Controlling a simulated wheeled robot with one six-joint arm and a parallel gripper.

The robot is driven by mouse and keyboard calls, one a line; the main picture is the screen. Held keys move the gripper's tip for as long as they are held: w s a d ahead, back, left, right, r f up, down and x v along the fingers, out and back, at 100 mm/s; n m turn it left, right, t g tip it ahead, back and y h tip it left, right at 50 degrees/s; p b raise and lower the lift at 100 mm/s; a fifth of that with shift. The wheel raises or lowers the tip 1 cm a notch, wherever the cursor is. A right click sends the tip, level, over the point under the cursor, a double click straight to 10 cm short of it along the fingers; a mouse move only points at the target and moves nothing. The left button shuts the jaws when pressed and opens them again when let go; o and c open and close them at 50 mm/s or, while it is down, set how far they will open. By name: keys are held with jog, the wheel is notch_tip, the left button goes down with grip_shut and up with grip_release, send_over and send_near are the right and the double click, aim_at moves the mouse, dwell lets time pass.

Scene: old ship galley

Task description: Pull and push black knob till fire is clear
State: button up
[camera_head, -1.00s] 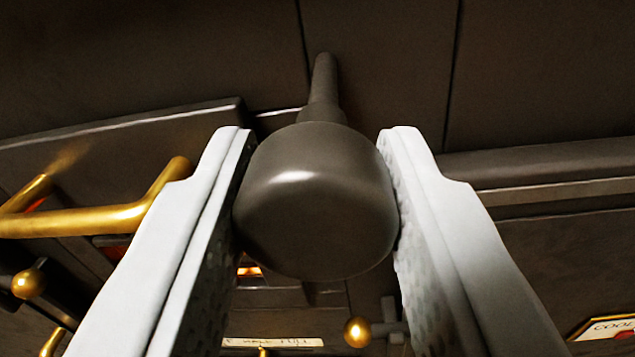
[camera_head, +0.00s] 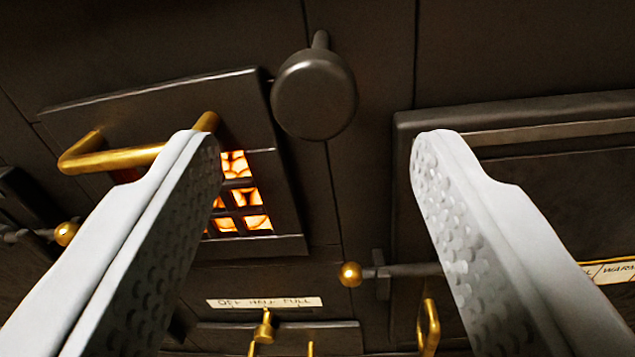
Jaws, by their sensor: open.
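The black knob (camera_head: 314,94) is a dark round knob on a short stem, sticking out from the dark stove front at the top middle. My gripper (camera_head: 318,140) is open, with its two pale fingers spread wide and nothing between them. The knob is beyond the fingertips, a little above the line between them, and not touched. The fire (camera_head: 240,194) glows bright orange and yellow behind a grate in the stove door, partly hidden by my left finger.
A brass handle (camera_head: 110,158) is on the fire door at left. Brass-tipped latches stick out at left (camera_head: 66,233) and middle (camera_head: 350,274). A label strip (camera_head: 264,302) reading OFF HALF FULL sits above a small brass lever (camera_head: 263,328). Another panel is at right.

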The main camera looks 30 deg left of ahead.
jog(key=v, duration=1)
jog(key=shift+s+d, duration=0.15)
jog(key=shift+s, duration=0.1)
